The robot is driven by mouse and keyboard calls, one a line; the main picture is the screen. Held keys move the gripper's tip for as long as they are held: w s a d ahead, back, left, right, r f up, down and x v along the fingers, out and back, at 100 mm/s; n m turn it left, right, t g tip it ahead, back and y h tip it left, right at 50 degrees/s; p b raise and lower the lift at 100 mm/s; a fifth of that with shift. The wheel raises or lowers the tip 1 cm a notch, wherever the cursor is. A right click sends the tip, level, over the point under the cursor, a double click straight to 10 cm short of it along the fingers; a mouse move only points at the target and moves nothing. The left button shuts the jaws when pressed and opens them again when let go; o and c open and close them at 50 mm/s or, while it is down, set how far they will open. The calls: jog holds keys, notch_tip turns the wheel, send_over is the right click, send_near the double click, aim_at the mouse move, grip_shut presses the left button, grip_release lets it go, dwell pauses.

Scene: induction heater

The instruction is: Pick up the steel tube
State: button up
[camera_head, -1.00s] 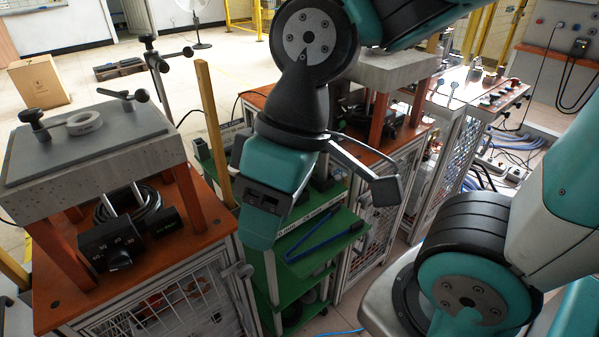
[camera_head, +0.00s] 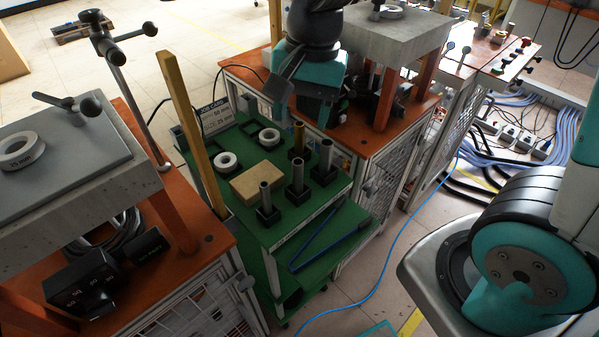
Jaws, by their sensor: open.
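Three grey steel-looking tubes stand upright in black square holders on the green cart: a front one (camera_head: 265,197), a middle one (camera_head: 297,174) and a rear right one (camera_head: 325,155). A brass-coloured tube (camera_head: 299,138) stands behind them. I cannot tell which grey tube is the task's steel tube. My gripper (camera_head: 300,98) is open, above and behind the tubes near the orange-topped bench, and apart from them. Its far side and part of its jaws are hidden by its own body. No object shows between the jaws.
The green cart (camera_head: 325,205) also bears a tan block (camera_head: 257,182) and white rings (camera_head: 227,161). A wooden post (camera_head: 190,130) rises at its left. A blue cable (camera_head: 385,262) crosses the floor.

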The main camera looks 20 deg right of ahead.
jog(key=w+d+f+m+h, duration=0.1)
jog(key=w+d+f+m, duration=0.15)
jog(key=w+m, duration=0.4)
jog(key=shift+m, duration=0.35)
jog(key=shift+s+a+f+p, duration=0.25)
jog(key=shift+f+p, duration=0.15)
jog(key=shift+f, duration=2.45)
jog(key=shift+s+a+f+p, duration=0.15)
jog(key=shift+f+p, duration=0.3)
jog(key=shift+f, duration=2.4)
jog(key=shift+s+a+f+p, duration=0.15)
jog(key=shift+s+f+p, duration=0.2)
jog(key=shift+f, duration=2.5)
grip_shut()
jog(key=shift+r, duration=0.1)
notch_tip(320, 180, up, 22)
jog(key=p, duration=0.1)
notch_tip(320, 180, up, 6)
jog(key=p, duration=0.5)
send_over(298, 172)
jog(key=w, duration=0.1)
jog(key=shift+d+f, duration=0.2)
jog(key=shift+f, duration=0.05)
